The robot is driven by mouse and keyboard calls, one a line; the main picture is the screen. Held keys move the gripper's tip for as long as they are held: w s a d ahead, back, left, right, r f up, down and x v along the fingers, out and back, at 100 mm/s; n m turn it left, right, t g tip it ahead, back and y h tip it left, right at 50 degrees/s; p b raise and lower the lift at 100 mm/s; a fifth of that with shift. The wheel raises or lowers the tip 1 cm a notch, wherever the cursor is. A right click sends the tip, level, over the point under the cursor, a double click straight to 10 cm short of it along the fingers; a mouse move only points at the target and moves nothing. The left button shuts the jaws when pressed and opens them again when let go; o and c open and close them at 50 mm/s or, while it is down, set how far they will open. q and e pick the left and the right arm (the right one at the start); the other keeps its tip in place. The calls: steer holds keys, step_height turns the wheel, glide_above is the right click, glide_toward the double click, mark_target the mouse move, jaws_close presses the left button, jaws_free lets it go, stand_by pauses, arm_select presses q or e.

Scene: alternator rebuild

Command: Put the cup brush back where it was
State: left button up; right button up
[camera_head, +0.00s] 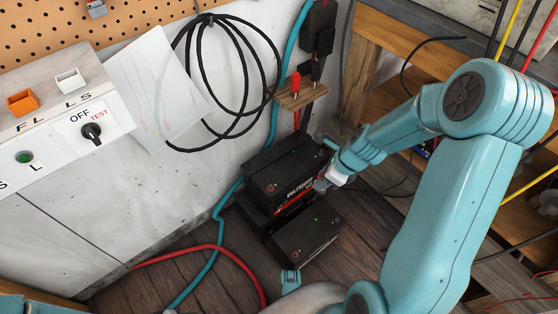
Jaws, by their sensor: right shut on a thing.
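My right gripper (330,180) is at the end of the teal arm that comes in from the right. It is beside the right end of the upper black battery (284,172). It is shut on a small grey thing, which may be the cup brush but is too small and partly hidden to tell for sure. No other cup brush can be made out. My left gripper is not in view.
A second black battery (306,239) sits lower in front. A small wooden holder (299,95) with a red-handled tool (295,82) is on the wall above. A black cable coil (207,85) hangs left. A red hose (215,248) crosses the wooden floor (120,294).

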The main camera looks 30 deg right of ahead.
steer(key=shift+s+d+r, duration=0.1)
steer(key=shift+d+r, duration=0.05)
steer(key=shift+d, duration=0.2)
steer(key=w+a+b, duration=0.1)
steer(key=w+b, duration=0.1)
steer(key=w, duration=1.7)
steer(key=f+b, duration=0.1)
steer(key=f, duration=0.1)
steer(key=f+b, duration=0.1)
steer(key=f, duration=0.2)
steer(key=f+b, duration=0.2)
steer(key=shift+w+a+f, duration=0.25)
steer(key=shift+f, duration=0.05)
steer(key=shift+w, duration=0.15)
steer(key=shift+r, duration=0.25)
steer(key=o, duration=0.5)
steer(key=shift+f, duration=0.2)
steer(key=o, duration=0.4)
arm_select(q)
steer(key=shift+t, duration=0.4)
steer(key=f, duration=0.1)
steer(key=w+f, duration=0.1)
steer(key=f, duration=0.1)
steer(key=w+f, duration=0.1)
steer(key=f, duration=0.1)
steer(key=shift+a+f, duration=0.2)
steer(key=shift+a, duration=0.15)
arm_select(e)
steer(key=shift+o, duration=0.2)
